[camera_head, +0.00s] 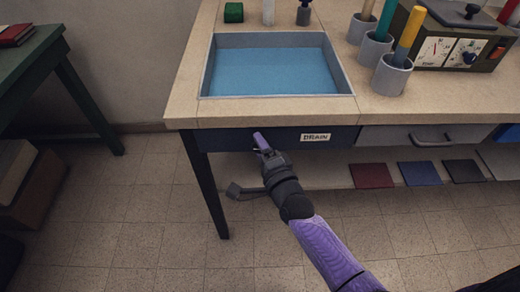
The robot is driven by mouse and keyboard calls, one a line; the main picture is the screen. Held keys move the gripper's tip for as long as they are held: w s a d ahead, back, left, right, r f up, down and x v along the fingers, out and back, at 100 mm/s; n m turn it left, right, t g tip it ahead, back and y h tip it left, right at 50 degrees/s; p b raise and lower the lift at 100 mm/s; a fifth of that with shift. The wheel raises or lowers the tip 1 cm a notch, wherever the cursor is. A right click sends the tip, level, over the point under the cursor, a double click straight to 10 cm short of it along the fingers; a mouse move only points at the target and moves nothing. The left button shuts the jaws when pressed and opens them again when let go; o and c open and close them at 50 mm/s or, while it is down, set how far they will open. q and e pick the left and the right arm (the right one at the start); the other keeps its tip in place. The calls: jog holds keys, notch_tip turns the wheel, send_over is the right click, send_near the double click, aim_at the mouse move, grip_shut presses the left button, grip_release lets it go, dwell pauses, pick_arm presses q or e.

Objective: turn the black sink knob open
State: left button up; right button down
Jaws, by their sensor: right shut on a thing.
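The sink (352,93) is a grey-rimmed basin filled with blue water, set in the pale worktop. A white label reading DRAIN (315,137) is on the dark front panel below it. My right gripper (262,140) reaches up to this panel, just left of the label, with a purple finger pointing at it. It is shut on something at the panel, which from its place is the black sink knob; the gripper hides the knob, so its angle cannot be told. My left gripper is not in view.
A green block (233,12) and a small dark bottle (304,12) stand behind the sink. Grey cups (392,75) with coloured sticks and a device with dials (440,50) stand right. A drawer handle (432,140) and a lower shelf with coloured squares (371,175) are right of the gripper.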

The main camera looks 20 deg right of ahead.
jog(key=m+b, duration=0.2)
jog(key=shift+f+m+t, duration=0.3)
jog(key=shift+m+t, duration=0.1)
jog(key=shift+m+t+b, duration=0.4)
jog(key=shift+m+b, duration=0.4)
jog(key=shift+m, duration=0.1)
jog(key=shift+m+t+b, duration=0.3)
jog(key=shift+m+b, duration=0.5)
jog(key=shift+m, duration=0.2)
jog(key=m+h+b, duration=0.1)
jog(key=m, duration=0.1)
jog(key=m+t+h+b, duration=0.1)
jog(key=m+b, duration=0.1)
jog(key=m, duration=0.1)
pick_arm(q)
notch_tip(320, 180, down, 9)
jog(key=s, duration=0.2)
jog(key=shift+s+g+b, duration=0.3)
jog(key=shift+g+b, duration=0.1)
jog(key=shift+b, duration=0.05)
pick_arm(e)
jog(key=shift+r+m+h, duration=0.15)
jog(key=shift+m+h, duration=0.35)
jog(key=shift+m, duration=0.2)
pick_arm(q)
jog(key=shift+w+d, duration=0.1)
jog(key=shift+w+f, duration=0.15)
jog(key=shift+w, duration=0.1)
pick_arm(e)
jog(key=shift+t, duration=0.3)
